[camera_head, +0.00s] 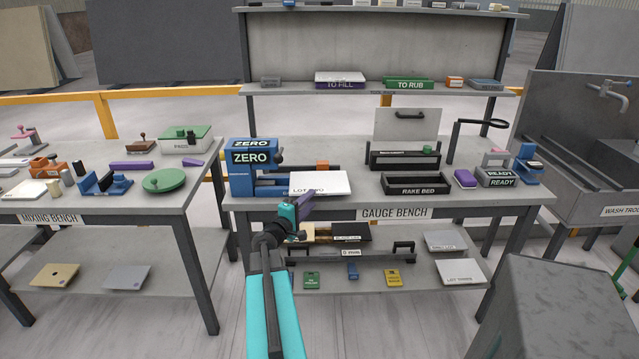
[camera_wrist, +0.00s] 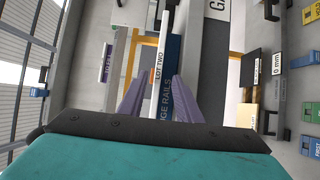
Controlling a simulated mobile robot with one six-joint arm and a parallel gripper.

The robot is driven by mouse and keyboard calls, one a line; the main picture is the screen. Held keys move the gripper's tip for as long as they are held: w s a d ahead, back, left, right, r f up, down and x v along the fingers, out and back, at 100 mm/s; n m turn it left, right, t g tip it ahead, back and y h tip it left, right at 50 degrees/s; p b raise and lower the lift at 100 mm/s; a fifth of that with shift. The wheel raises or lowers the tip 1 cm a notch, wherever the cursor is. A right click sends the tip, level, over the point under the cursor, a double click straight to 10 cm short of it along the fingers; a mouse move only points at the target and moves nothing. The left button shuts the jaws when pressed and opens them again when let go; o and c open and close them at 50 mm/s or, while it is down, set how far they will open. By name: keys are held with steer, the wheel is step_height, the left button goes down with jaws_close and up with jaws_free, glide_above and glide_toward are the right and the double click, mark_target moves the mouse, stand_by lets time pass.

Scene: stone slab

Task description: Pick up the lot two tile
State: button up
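The lot two tile (camera_head: 325,182) is a flat white slab with its name on its front edge. It lies level near the front of the gauge bench (camera_head: 450,199), beside the blue ZERO block (camera_head: 254,172). The wrist view shows it edge-on as a thin pale strip (camera_wrist: 166,40) marked LOT TWO. My gripper (camera_head: 309,197) has purple fingers and is at the tile's front edge. In the wrist view my gripper (camera_wrist: 159,82) is open, one finger on each side of the tile's edge line, with gaps showing. Whether the tips overlap the tile is unclear.
Blue rails (camera_head: 272,188) lie by the tile, lettered in the wrist view (camera_wrist: 164,105). An orange block (camera_head: 322,165) is behind it. A lower shelf (camera_head: 425,272) holds several gauges and tiles.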

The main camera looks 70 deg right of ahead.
mark_target(316, 195)
steer(key=shift+s+d+r+p, duration=0.1)
steer(key=shift+s+d+p, duration=0.15)
steer(key=shift+d+p, duration=0.7)
steer(key=shift+s+d+r+p, duration=0.1)
steer(key=shift+s+d+p, duration=0.1)
steer(key=shift+d, duration=1.45)
steer(key=shift+c, duration=0.4)
jaws_close()
